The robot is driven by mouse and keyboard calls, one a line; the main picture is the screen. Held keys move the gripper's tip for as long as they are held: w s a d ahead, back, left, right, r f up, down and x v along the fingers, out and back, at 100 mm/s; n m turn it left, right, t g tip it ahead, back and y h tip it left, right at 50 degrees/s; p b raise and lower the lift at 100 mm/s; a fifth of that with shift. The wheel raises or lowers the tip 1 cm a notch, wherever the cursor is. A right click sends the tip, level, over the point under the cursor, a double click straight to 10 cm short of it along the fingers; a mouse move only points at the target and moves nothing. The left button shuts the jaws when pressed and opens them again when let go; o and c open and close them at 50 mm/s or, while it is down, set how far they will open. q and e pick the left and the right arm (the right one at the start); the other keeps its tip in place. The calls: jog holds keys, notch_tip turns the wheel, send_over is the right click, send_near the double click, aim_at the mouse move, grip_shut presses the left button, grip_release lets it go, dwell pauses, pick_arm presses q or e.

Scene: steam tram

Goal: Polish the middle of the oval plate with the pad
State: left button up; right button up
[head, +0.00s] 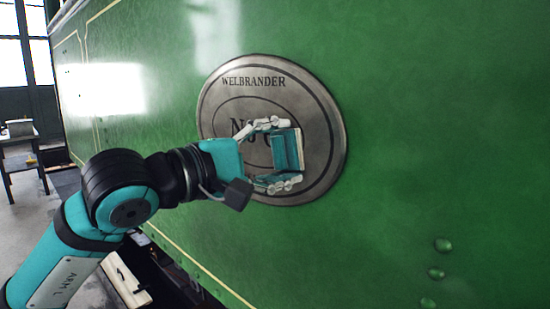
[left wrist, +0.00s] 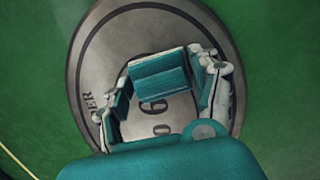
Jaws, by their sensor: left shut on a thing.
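The oval plate (head: 225,105) is grey metal with dark rings and the word WELBRANDER, fixed on the green tram side. My left gripper (head: 281,155) is in front of its middle and covers part of the lettering there. It is shut on the pad (head: 287,151), a teal block with a pale edge. The left wrist view shows the pad (left wrist: 160,76) between the fingers of the left gripper (left wrist: 165,90), with the plate (left wrist: 100,60) behind. I cannot tell whether the pad touches the plate. My right gripper is not in view.
The green tram side (head: 420,150) fills most of the head view, with several round green rivets (head: 437,273) at the lower right. A dark stand (head: 20,150) is at the far left. An open box (head: 125,280) lies low behind my arm. The panel right of the plate is clear.

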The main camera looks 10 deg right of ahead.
aim_at(233, 136)
pick_arm(q)
jog(key=shift+w+a, duration=0.85)
jog(key=shift+w, duration=0.35)
jog(key=shift+w+a, duration=0.85)
jog(key=shift+w, duration=0.3)
jog(key=shift+w+a+p, duration=0.15)
jog(key=shift+w+a, duration=0.55)
jog(key=shift+w, duration=0.25)
jog(key=shift+w+a+p, duration=0.15)
jog(key=shift+w+a, duration=0.5)
jog(key=shift+w, duration=0.3)
jog(key=shift+w+a+p, duration=0.15)
jog(key=shift+w+a, duration=0.45)
jog(key=shift+w, duration=0.2)
jog(key=shift+w+a+p, duration=0.15)
jog(key=shift+w+a, duration=0.4)
jog(key=shift+w, duration=0.2)
jog(key=shift+c, duration=0.2)
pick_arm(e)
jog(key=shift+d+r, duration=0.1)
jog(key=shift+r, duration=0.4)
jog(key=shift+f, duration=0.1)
